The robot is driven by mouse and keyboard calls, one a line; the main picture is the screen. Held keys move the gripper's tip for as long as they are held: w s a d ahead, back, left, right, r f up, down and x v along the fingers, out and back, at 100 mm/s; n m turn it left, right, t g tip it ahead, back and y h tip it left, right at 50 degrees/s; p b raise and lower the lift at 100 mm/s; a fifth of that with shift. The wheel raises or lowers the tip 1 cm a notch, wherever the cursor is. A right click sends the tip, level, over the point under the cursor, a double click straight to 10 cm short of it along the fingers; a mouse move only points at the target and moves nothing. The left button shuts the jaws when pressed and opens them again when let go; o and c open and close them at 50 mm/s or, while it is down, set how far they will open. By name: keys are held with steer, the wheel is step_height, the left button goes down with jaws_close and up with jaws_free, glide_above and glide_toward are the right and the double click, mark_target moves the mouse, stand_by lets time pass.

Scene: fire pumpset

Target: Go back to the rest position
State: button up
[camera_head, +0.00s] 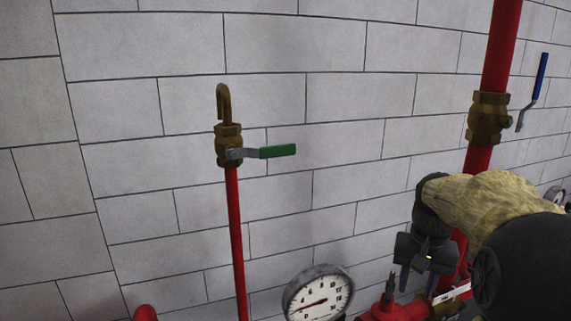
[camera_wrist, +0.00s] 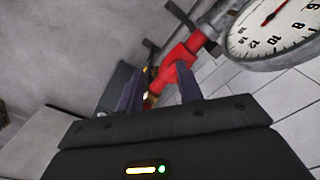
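My gripper (camera_head: 418,284) hangs at the lower right of the head view, at the end of my arm in its yellowish cover. Its two dark fingers point down, near red pipework. In the wrist view my gripper (camera_wrist: 157,80) has its fingers spread apart. Nothing is clearly held between them. A red fitting (camera_wrist: 180,62) with a brass-coloured part shows beyond and between the fingers. I cannot tell how far it is from the fingertips.
A round gauge (camera_head: 318,295) stands left of my gripper and also shows in the wrist view (camera_wrist: 268,32). A thin red pipe carries a green-handled valve (camera_head: 275,151). A thick red pipe has a brass valve (camera_head: 487,118) with a blue handle (camera_head: 541,78). Bare wall lies between.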

steer(key=s+a+f+n+t, duration=0.1)
steer(key=s+a+f+n, duration=0.1)
steer(key=s+a+f, duration=0.3)
steer(key=s+a+f+n+t, duration=0.1)
steer(key=s+a+f+n, duration=0.1)
steer(key=s+a+f, duration=0.4)
step_height(320, 180, down, 4)
steer(key=shift+s+r, duration=0.1)
steer(key=shift+s, duration=0.05)
steer(key=shift+w, duration=0.2)
stand_by(1.3)
steer(key=shift+a, duration=0.1)
